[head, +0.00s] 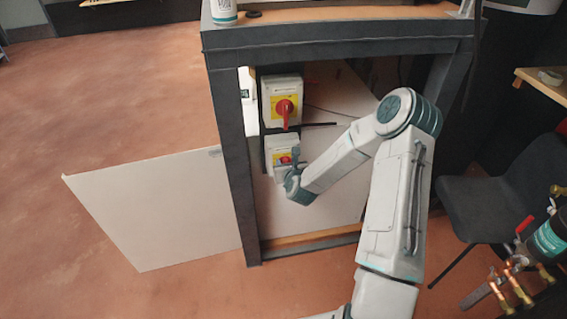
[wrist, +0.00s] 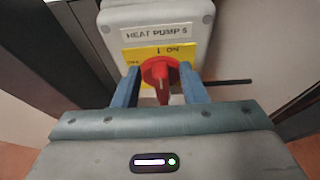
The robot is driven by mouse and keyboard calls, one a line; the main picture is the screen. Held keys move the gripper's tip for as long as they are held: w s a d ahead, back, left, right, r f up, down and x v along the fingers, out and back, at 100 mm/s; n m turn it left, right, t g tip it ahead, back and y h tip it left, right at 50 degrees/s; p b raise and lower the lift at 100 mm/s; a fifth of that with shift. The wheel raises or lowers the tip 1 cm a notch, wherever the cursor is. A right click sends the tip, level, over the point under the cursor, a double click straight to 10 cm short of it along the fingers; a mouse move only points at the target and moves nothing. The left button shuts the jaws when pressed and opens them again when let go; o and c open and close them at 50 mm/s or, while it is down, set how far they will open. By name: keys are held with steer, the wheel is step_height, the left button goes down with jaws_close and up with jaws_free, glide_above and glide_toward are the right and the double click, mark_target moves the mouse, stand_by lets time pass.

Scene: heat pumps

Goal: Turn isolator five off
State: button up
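Isolator five is a grey box (wrist: 190,18) labelled "HEAT PUMP 5" in the wrist view. Its yellow plate (wrist: 190,52) reads "I ON" at the top, with a smaller, partly hidden marking at the left. The red rotary knob (wrist: 161,74) has its grip ridge roughly upright. My gripper (wrist: 160,82) is open, with one blue finger on each side of the knob and small gaps visible; contact cannot be told. In the head view the lower isolator box (head: 282,143) has my gripper (head: 291,160) in front of its red knob, partly hiding it.
A larger isolator (head: 281,88) with a red handle is mounted just above. A dark frame (head: 229,150) surrounds the panel. A white board (head: 150,205) stands at the left, a black chair (head: 490,205) at the right. The floor at the left is clear.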

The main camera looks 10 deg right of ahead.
steer(key=shift+w+f, duration=0.1)
steer(key=shift+w, duration=0.15)
jaws_close()
steer(key=shift+a, duration=0.35)
steer(key=shift+d, duration=0.15)
steer(key=a+f+n+t+h+b, duration=0.1)
steer(key=n+b, duration=0.3)
steer(key=b, duration=0.4)
steer(key=a+f+n+t+h+b, duration=0.1)
steer(key=n+h+b, duration=0.2)
steer(key=b, duration=0.6)
steer(key=a+f+n+t+h+b, duration=0.1)
steer(key=n+h+b, duration=0.1)
steer(key=n+b, duration=0.4)
steer(key=shift+a+f+h+b, duration=0.1)
steer(key=shift+f+h+b, duration=0.25)
steer(key=shift+b, duration=1.4)
steer(key=shift+r+n, duration=0.15)
steer(key=shift+n, duration=0.15)
